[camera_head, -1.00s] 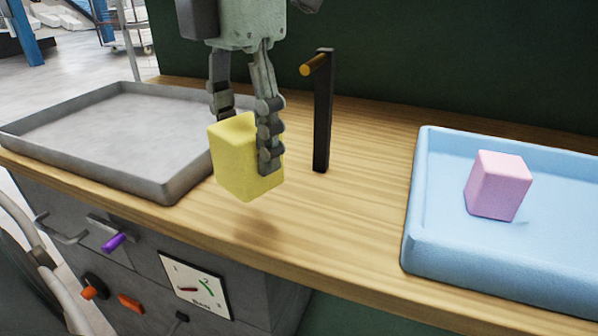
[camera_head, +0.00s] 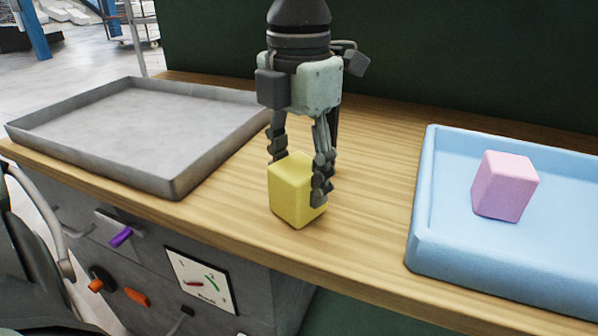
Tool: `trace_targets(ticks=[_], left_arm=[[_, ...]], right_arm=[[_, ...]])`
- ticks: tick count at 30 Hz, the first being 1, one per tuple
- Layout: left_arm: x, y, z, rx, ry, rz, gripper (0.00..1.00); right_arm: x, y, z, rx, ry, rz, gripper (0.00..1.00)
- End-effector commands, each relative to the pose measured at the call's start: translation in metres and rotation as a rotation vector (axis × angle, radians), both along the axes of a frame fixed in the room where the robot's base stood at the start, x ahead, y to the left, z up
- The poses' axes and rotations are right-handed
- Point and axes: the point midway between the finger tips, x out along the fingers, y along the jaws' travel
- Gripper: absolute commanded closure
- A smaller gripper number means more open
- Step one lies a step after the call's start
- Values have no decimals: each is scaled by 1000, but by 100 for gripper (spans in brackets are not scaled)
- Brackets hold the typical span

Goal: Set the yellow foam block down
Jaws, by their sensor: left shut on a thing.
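The yellow foam block (camera_head: 292,197) is upright between the fingers of my left gripper (camera_head: 298,178). The gripper points down and is shut on the block. The block is low over the wooden bench top, between the grey tray and the blue tray. It looks to be at or very near the wood; I cannot tell if it touches. Its upper right side is partly hidden by a finger. My right gripper is not in view.
An empty grey tray (camera_head: 183,180) lies at the left. A blue tray (camera_head: 424,205) at the right holds a pink foam block (camera_head: 504,187). Bare wood (camera_head: 375,205) lies right of the block. Knobs and a gauge (camera_head: 201,280) are on the front below.

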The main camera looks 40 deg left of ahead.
Motion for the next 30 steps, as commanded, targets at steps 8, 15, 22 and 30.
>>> trace_targets(ticks=[8,15,22,30], left_arm=[[0,0,-2,0,0,0,46],[0,0,-2,0,0,0,29],[0,0,-1,0,0,0,29],[1,0,35,0,-5,2,29]], right_arm=[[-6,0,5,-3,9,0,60],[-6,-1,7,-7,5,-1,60],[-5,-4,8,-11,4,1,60],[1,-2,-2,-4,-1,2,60]])
